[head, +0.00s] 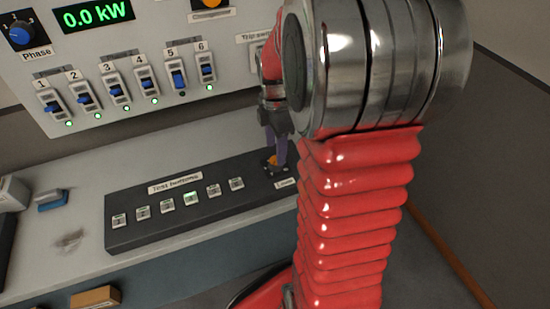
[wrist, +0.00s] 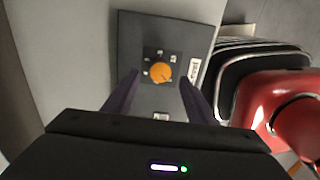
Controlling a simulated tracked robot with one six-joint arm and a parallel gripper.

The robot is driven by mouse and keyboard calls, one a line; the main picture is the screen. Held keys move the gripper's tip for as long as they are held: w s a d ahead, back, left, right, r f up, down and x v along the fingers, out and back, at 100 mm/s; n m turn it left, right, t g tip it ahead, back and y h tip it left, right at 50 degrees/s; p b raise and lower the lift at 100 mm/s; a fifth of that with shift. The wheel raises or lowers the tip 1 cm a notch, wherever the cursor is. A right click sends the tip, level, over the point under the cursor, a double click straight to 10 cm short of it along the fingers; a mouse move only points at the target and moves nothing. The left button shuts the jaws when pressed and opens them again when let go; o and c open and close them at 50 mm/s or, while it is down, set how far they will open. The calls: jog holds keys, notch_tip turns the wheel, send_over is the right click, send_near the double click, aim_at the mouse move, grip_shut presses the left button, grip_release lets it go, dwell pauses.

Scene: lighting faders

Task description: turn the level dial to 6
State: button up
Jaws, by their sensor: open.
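The level dial is an orange knob (wrist: 161,72) on a dark square plate, seen in the wrist view with small marks around it that are too small to read. In the head view the orange dial (head: 271,161) shows at the right end of the dark panel, beside a label that seems to read Level and partly behind my gripper. My gripper (wrist: 157,84) is open in the wrist view, its two dark fingers either side of the dial's near edge and apart from it. In the head view my gripper (head: 277,152) points down at the dial.
The dark panel (head: 150,229) has a row of several test buttons (head: 167,204), one lit green. Above it a wall panel holds numbered blue faders (head: 115,90), a Phase dial (head: 21,34) and a 0.0 kW display (head: 92,14).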

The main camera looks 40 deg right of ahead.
aim_at(275, 160)
notch_tip(275, 160, down, 5)
dwell(0.3)
jog(key=shift+c, duration=0.2)
jog(key=c, duration=0.9)
jog(key=shift+a, duration=0.15)
jog(key=shift+c, duration=0.5)
